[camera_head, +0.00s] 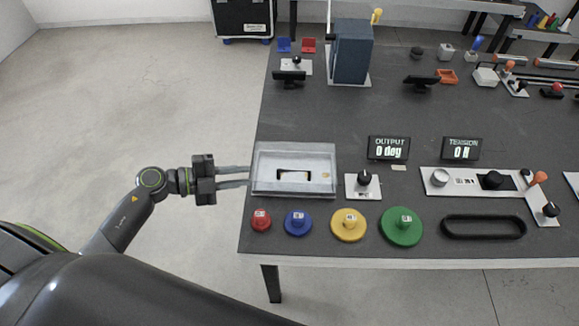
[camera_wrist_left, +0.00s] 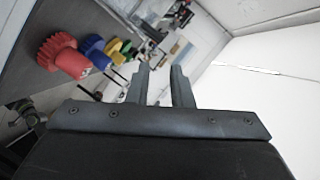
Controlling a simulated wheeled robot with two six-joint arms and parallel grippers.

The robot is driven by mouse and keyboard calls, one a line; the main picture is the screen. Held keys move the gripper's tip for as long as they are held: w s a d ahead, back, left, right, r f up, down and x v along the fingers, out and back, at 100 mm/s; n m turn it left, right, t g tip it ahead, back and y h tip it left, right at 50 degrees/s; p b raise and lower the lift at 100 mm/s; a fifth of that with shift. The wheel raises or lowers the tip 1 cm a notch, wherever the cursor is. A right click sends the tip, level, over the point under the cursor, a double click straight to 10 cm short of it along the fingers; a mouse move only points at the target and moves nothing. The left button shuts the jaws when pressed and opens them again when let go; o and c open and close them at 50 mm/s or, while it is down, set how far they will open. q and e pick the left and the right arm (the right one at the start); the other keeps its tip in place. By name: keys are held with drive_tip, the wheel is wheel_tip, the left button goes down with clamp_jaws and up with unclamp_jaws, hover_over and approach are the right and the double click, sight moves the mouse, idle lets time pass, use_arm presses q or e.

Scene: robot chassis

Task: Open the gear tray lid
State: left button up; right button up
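The gear tray (camera_head: 262,185) is a pale grey box at the left edge of the dark table. Its flat lid (camera_head: 295,158) lies closed on top, with a dark rectangular cutout in the middle and a small yellowish spot at the right. My left gripper (camera_head: 249,175) reaches in from the left, its two fingers apart and pointing at the tray's left side. The fingertips are close to that side; I cannot tell whether they touch it. The left wrist view shows the same fingers (camera_wrist_left: 161,75) with a gap between them. My right gripper is not in view.
Red (camera_head: 261,220), blue (camera_head: 298,223), yellow (camera_head: 348,225) and green (camera_head: 403,227) gears lie along the front of the table (camera_head: 330,262). A black knob on a white plate (camera_head: 363,187) stands right of the tray. Two displays stand behind. The floor left of the table is clear.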

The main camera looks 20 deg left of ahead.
sight(283, 171)
use_arm(q)
drive_tip(key=p+x, duration=0.2)
drive_tip(key=x, duration=1.1)
clamp_jaws()
